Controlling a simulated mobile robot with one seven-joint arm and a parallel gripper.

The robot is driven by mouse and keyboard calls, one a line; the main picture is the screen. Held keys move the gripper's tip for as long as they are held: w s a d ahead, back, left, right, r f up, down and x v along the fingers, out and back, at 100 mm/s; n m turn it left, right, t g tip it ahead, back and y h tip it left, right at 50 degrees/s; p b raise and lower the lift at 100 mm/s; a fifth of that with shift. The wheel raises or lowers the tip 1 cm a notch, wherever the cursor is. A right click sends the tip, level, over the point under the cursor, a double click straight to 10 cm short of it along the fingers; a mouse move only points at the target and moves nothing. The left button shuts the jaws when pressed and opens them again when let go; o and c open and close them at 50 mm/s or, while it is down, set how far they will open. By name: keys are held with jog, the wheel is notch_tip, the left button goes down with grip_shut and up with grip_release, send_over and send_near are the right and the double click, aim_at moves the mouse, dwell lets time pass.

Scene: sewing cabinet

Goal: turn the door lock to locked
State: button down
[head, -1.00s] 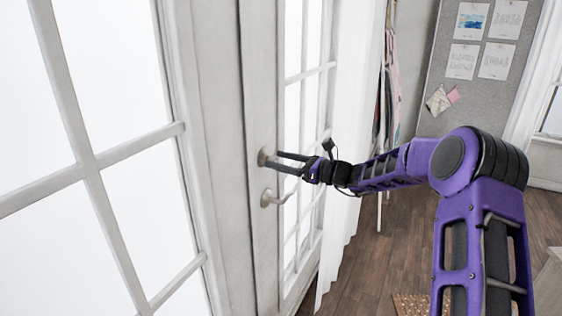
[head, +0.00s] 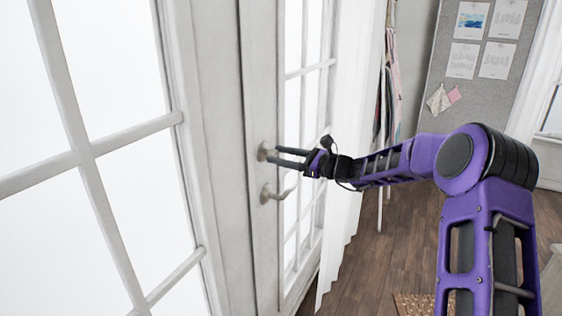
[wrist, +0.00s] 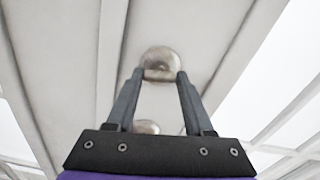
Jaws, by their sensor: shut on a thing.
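The door lock (head: 263,151) is a round metal piece on the white door's stile, above the lever handle (head: 268,194). In the wrist view the lock (wrist: 161,58) shows as a round metal plate with a thumb-turn at its front. My gripper (head: 277,156) reaches the lock from the right in the head view. In the wrist view my gripper (wrist: 160,76) has its two fingertips on either side of the thumb-turn, shut on it. The handle (wrist: 146,127) shows between the fingers, partly hidden by the gripper body. The thumb-turn's exact angle is hard to tell.
Glass-paned white doors fill the left side. A white curtain (head: 350,140) hangs close behind my gripper and forearm. A grey pinboard (head: 475,95) stands at the back right. The wooden floor (head: 390,245) is open below the arm.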

jog(key=n+b, duration=0.2)
jog(key=n, duration=0.1)
jog(key=shift+f+n, duration=0.15)
jog(key=shift+n, duration=0.15)
jog(key=n, duration=0.3)
jog(key=shift+n+b, duration=0.3)
jog(key=n, duration=0.4)
jog(key=shift+n, duration=2.1)
jog(key=shift+c, duration=1.4)
grip_release()
jog(key=shift+s+d, duration=0.1)
jog(key=v, duration=1.7)
jog(key=shift+p, duration=0.4)
